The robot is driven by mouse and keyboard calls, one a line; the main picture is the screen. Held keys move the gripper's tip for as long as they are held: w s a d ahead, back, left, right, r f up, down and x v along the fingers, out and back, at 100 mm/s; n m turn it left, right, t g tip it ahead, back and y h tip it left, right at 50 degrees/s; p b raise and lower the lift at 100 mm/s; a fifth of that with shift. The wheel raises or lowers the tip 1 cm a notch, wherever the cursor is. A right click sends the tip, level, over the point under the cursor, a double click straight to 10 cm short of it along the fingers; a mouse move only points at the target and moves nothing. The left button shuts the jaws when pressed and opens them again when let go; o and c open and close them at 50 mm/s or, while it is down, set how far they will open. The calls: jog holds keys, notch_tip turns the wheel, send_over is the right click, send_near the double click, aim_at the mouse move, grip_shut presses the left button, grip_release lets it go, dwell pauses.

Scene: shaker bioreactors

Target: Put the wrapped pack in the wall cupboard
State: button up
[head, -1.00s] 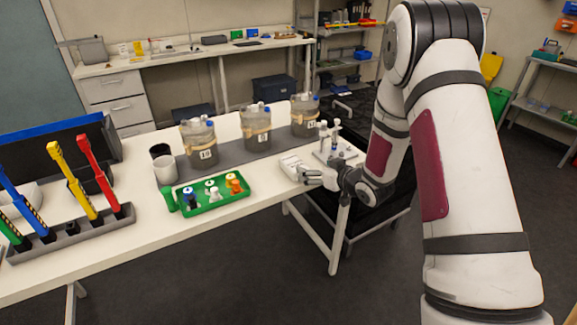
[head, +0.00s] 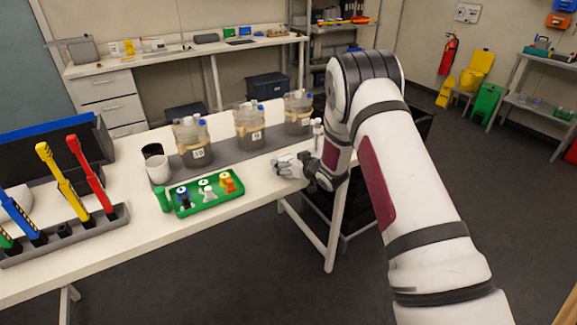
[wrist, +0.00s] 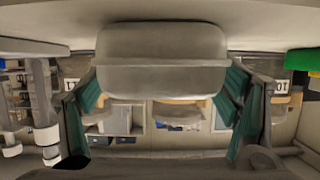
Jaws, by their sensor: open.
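The wrapped pack (wrist: 161,58) is a pale grey, rounded bundle resting on the white bench; the wrist view appears upside down, with the benchtop along its top. My gripper (wrist: 163,88) is open, with one green-padded finger on each side of the pack. Gaps seem to show between pads and pack, but I cannot tell whether either touches. I cannot make out a wall cupboard in either view.
Several numbered jars (head: 249,128) stand on a grey mat behind the gripper. A green tray of small bottles (head: 207,193) lies to its left. A rack of coloured tools (head: 75,232) is farther left. Open floor (head: 465,190) lies to the right.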

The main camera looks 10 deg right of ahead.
jog(key=shift+w+a+f, duration=0.1)
jog(key=shift+w+f, duration=0.05)
jog(key=shift+w, duration=0.1)
jog(key=c, duration=1.4)
jog(key=shift+r, duration=0.2)
